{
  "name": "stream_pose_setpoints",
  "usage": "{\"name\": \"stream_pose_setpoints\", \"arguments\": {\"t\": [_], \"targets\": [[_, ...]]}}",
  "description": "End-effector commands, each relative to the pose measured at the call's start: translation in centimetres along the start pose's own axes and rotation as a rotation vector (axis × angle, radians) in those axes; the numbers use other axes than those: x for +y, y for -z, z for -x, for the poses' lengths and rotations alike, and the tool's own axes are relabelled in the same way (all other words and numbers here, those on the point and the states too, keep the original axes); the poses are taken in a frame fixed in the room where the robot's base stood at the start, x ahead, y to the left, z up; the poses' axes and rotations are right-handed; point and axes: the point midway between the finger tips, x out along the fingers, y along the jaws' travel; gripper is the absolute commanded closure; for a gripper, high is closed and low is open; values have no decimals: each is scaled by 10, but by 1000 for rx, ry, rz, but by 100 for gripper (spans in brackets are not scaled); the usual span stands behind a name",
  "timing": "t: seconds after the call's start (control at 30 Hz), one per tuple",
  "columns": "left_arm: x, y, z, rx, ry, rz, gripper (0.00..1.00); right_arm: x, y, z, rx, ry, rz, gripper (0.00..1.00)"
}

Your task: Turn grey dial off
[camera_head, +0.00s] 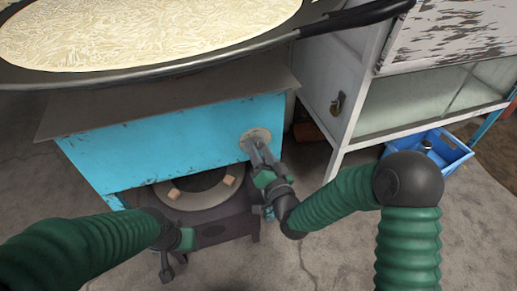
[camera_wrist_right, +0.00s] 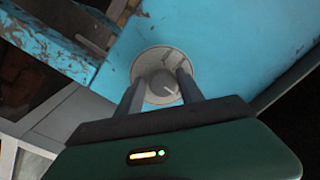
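The grey dial (camera_wrist_right: 162,88) sits on a round pale plate on the blue stove panel, with a light mark on its face. In the right wrist view my right gripper (camera_wrist_right: 160,82) has one finger on each side of the dial; whether the fingers touch it I cannot tell. In the head view my right gripper (camera_head: 256,146) reaches the round plate (camera_head: 255,139) and hides most of the dial. My left gripper (camera_head: 169,268) hangs low at the left of the head view, away from the dial; its fingers are small and dark.
A large pan of pale shredded food (camera_head: 140,30) stands on the blue stove (camera_head: 160,150). A burner (camera_head: 197,190) is below it. A white-grey cabinet (camera_head: 345,85) and a blue crate (camera_head: 440,150) are at the right. Concrete floor lies in front.

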Motion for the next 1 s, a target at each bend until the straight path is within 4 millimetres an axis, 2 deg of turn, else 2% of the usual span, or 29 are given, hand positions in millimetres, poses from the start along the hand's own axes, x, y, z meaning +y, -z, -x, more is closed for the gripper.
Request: {"name": "stream_pose_setpoints", "arguments": {"t": [0.03,0.1,0.37,0.47,0.57,0.87,1.0], "targets": [[0,0,0,0,0,0,55,0,0,0,1,0,0,48],[0,0,0,0,0,0,55,0,1,0,2,1,1,40],[0,0,0,0,0,0,55,-1,2,-1,4,3,2,40],[0,1,4,0,0,0,55,-2,2,5,2,2,2,40],[0,3,12,0,0,0,55,-3,4,21,1,0,2,40],[0,8,36,0,0,0,55,-2,2,109,-3,-2,-1,40],[0,18,75,0,0,0,55,-7,8,132,-5,-3,-2,40]]}}
